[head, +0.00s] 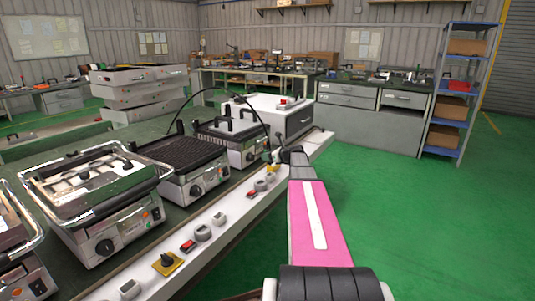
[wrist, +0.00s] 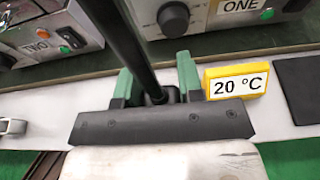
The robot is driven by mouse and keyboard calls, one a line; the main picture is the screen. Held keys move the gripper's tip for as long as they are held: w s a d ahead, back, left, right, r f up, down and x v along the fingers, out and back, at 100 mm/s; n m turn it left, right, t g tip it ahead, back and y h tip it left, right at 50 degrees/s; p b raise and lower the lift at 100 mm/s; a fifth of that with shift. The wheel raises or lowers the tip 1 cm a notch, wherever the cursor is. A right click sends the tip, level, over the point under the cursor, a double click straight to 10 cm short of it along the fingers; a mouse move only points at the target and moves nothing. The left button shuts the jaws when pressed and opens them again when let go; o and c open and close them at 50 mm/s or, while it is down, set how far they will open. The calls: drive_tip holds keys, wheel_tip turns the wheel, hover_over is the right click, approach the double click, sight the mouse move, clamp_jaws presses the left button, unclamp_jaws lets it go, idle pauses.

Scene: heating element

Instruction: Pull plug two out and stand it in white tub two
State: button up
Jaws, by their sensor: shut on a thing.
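My gripper (head: 274,157) is at the front right of the bench, above the pale front ledge. In the wrist view its two green fingers (wrist: 158,90) are shut on a black plug (wrist: 156,97) with a thick black cable. The cable (head: 218,90) arcs up and left, coming down behind the grills. The plug's lower end is hidden, so I cannot tell whether it sits in a socket. The grill marked TWO (wrist: 40,47) is at upper left in the wrist view. Round whitish fittings (head: 203,232) line the ledge; I cannot tell whether one is white tub two.
A yellow "20 °C" block (wrist: 235,82) stands just right of the fingers. The grill marked ONE (wrist: 240,8) is behind it. Green floor (head: 420,220) is open at right.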

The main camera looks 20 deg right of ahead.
drive_tip(key=shift+f, duration=1.55)
drive_tip(key=shift+f, duration=2.3)
idle(0.3)
drive_tip(key=o, duration=1)
drive_tip(key=v, duration=1)
drive_tip(key=shift+s+d, duration=0.25)
drive_tip(key=shift+r, duration=0.1)
